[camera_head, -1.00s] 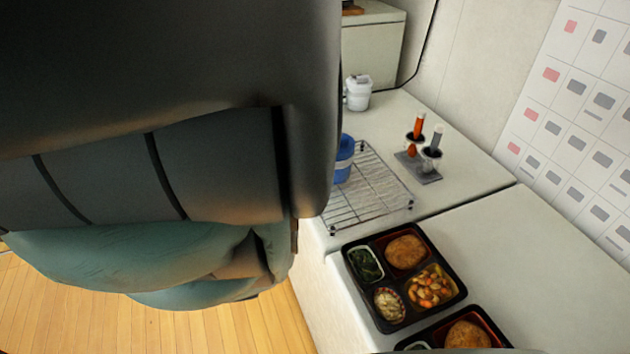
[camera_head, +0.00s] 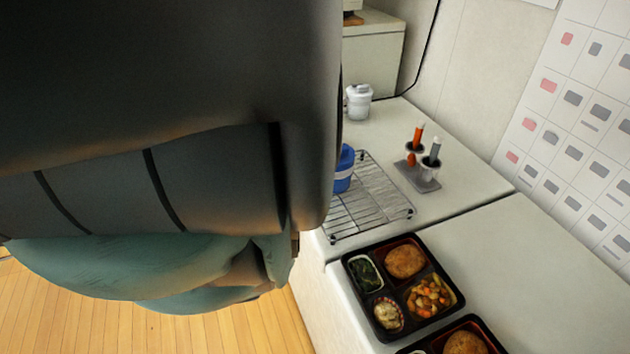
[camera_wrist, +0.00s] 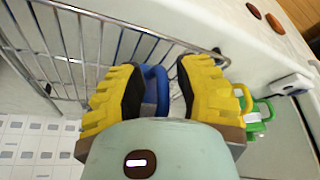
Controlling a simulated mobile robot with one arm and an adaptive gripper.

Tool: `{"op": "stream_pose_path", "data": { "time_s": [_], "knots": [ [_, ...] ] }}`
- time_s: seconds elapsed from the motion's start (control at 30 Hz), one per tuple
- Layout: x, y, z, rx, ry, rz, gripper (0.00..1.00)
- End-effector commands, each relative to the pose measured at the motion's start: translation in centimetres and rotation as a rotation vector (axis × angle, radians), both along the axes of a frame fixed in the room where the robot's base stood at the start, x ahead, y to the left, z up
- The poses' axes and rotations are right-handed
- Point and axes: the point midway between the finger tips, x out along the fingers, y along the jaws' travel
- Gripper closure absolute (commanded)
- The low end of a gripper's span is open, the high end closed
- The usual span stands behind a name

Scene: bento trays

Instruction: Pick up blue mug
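The blue mug (camera_head: 344,170), with a pale band around it, stands at the left edge of the wire rack (camera_head: 375,212) in the head view, partly hidden by my dark arm. In the wrist view, a blue looped part of the mug (camera_wrist: 157,84) shows between the two yellow, black-padded fingers of my gripper (camera_wrist: 155,88). The fingers are spread, with a gap visible on the right of the blue part. The rest of the mug is hidden behind the gripper body. My gripper is not visible in the head view.
A white lidded container (camera_head: 358,102) stands behind the rack. Bento trays (camera_head: 346,262) lie on the nearer counter. A green item (camera_wrist: 258,126) shows right of my gripper in the wrist view.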

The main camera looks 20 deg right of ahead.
Motion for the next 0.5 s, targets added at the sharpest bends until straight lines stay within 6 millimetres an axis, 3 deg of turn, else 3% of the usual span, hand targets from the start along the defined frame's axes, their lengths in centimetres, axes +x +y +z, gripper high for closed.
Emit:
{"op": "stream_pose_path", "data": {
  "time_s": [0.3, 0.5],
  "knots": [
    [-0.02, -0.01, 0.00, 0.000, 0.000, 0.000, 1.00],
    [-0.01, -0.03, 0.01, -0.001, 0.001, 0.000, 1.00]
  ]
}}
